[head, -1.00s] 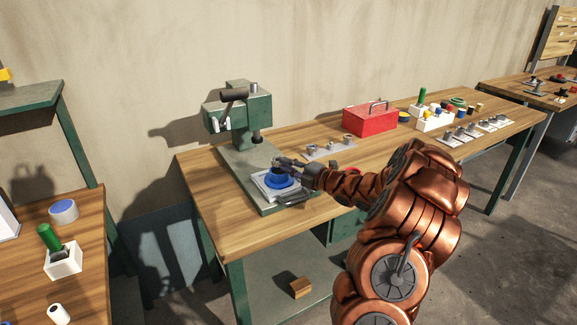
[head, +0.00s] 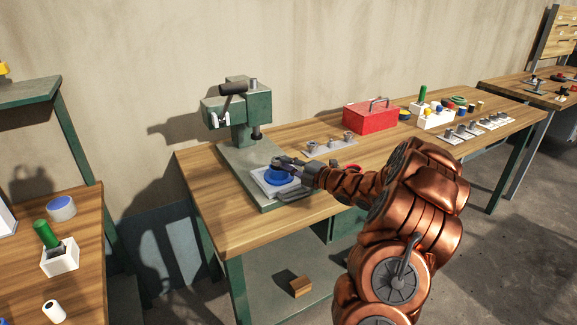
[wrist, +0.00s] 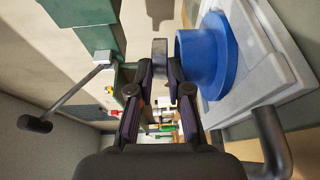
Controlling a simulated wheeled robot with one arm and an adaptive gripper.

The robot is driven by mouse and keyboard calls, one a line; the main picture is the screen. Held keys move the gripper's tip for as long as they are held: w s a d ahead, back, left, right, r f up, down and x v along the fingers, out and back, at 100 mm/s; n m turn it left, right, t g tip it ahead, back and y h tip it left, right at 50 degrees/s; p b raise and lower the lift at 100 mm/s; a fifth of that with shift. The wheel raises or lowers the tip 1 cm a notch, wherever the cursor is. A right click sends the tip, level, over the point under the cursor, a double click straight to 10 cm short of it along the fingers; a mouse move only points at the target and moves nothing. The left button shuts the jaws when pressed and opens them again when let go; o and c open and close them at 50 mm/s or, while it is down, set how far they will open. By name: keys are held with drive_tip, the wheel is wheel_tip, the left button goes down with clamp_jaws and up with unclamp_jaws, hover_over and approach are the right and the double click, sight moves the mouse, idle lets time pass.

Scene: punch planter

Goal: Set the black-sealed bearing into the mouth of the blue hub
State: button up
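The blue hub (wrist: 207,58) stands in a pale fixture (wrist: 262,60) on the press base. The hub also shows in the head view (head: 278,178), partly hidden by my gripper (head: 277,164). In the wrist view, my gripper (wrist: 161,68) has its two fingertips on either side of a grey ring-shaped bearing (wrist: 159,52), seen edge-on, and appears shut on it. The bearing is just off the hub's mouth, above it and apart from it. One finger lies between the bearing and the hub's rim. The bearing's seal colour cannot be made out.
The green press (head: 240,115) stands behind the fixture, its spindle above and beyond my gripper. A plate with several grey parts (head: 330,146) and a red toolbox (head: 370,117) are farther right on the bench. A grey handle (wrist: 270,140) sticks out near the fixture.

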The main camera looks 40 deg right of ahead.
drive_tip(key=shift+o, duration=0.3)
drive_tip(key=shift+a+r+p, duration=0.1)
drive_tip(key=shift+r+p, duration=0.6)
drive_tip(key=shift+p, duration=0.55)
drive_tip(key=b+v, duration=0.3)
drive_tip(key=v, duration=0.9)
drive_tip(key=shift+w+f, duration=0.1)
